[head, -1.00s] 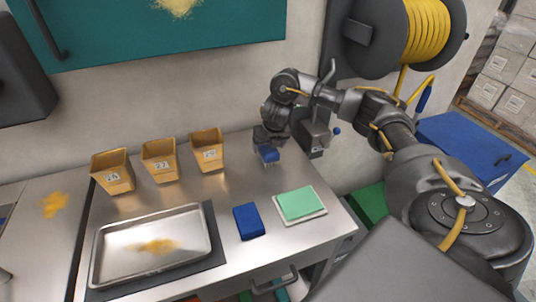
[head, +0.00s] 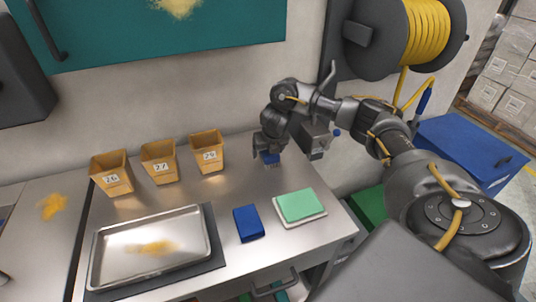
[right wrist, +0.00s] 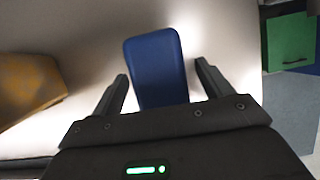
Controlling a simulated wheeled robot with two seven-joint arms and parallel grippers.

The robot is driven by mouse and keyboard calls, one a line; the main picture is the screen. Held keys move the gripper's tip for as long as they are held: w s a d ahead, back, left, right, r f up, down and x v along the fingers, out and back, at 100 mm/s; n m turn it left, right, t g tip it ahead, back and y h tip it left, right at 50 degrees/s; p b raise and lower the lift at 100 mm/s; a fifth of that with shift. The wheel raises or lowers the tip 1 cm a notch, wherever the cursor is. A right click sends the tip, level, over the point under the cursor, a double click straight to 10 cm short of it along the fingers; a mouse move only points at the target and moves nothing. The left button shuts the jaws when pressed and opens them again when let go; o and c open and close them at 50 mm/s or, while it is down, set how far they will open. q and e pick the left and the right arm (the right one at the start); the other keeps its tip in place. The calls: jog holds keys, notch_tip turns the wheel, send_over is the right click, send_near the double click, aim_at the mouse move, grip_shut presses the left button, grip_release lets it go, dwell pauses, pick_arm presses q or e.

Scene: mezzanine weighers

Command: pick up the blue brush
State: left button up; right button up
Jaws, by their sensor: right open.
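The blue brush (head: 270,160) lies on the steel bench near the wall, right of the orange bins. My right gripper (head: 268,148) is directly over it and hides much of it in the head view. In the right wrist view the brush (right wrist: 158,68) shows as a blue block with rounded corners between the two fingers of my right gripper (right wrist: 163,76). Light gaps show between the brush and each finger, so the jaws are open around it without gripping. Whether the fingertips are level with the brush is hard to tell. My left gripper is out of view.
Numbered orange bins (head: 160,161) stand left of the brush. A steel tray (head: 125,268) with yellow powder lies in front. A dark blue block (head: 249,223) and a green pad on a white plate (head: 300,206) lie nearer the front edge. A hose reel (head: 410,35) hangs behind.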

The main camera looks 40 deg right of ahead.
jog(key=c, duration=1.1)
jog(key=shift+r, duration=0.1)
